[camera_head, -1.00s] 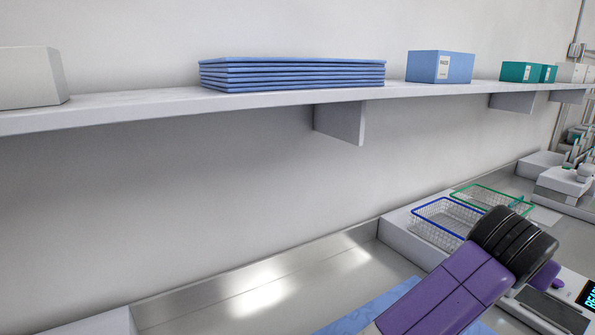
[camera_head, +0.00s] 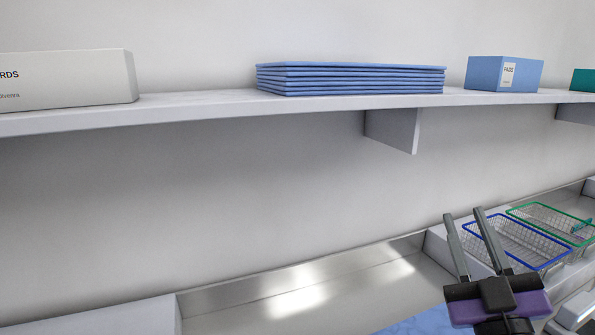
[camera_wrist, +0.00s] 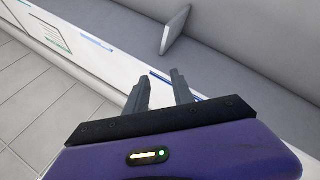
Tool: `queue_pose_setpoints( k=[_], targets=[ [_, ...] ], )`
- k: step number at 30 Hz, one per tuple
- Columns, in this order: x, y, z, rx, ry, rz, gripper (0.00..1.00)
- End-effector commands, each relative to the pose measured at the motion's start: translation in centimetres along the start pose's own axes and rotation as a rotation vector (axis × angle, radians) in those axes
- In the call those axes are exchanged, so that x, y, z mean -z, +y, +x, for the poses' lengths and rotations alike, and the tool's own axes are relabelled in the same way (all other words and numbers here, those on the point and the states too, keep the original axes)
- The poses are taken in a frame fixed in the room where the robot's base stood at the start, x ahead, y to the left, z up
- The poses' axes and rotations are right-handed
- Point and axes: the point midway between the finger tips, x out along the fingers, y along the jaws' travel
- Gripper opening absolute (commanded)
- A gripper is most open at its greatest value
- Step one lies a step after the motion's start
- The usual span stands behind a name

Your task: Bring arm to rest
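My gripper (camera_head: 471,242) is at the lower right of the head view, its two grey fingers pointing up and apart with nothing between them. In that view it overlaps the left side of the blue-rimmed wire basket (camera_head: 530,250). The wrist view shows the same two fingers (camera_wrist: 160,88) spread and empty. They point over a white counter front with a grey top. No fingertip contact shows in either view.
A wall shelf (camera_head: 250,108) holds a white box (camera_head: 70,78), a stack of blue folded sheets (camera_head: 350,79) and a blue box (camera_head: 504,73). A green-rimmed basket (camera_head: 560,222) stands behind the blue one. Tiled floor (camera_wrist: 35,105) shows in the wrist view.

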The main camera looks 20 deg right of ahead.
Motion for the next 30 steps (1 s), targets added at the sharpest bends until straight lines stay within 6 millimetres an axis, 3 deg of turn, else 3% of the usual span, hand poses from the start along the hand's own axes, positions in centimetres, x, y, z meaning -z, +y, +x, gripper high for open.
queue_pose_setpoints(
  k=[6,13,21,27,30],
  targets=[
    [-1.4,-5.8,-7.5,0.223,-0.01,0.09,0.29],
    [-2.8,-9.3,-16.5,0.39,-0.1,0.227,0.29],
    [-3.9,-10.7,-27.6,0.497,-0.309,0.387,0.29],
    [-4.6,-10.7,-35.8,0.533,-0.53,0.455,0.29],
    [-4.7,-10.4,-38.9,0.542,-0.617,0.463,0.29]
  ],
)
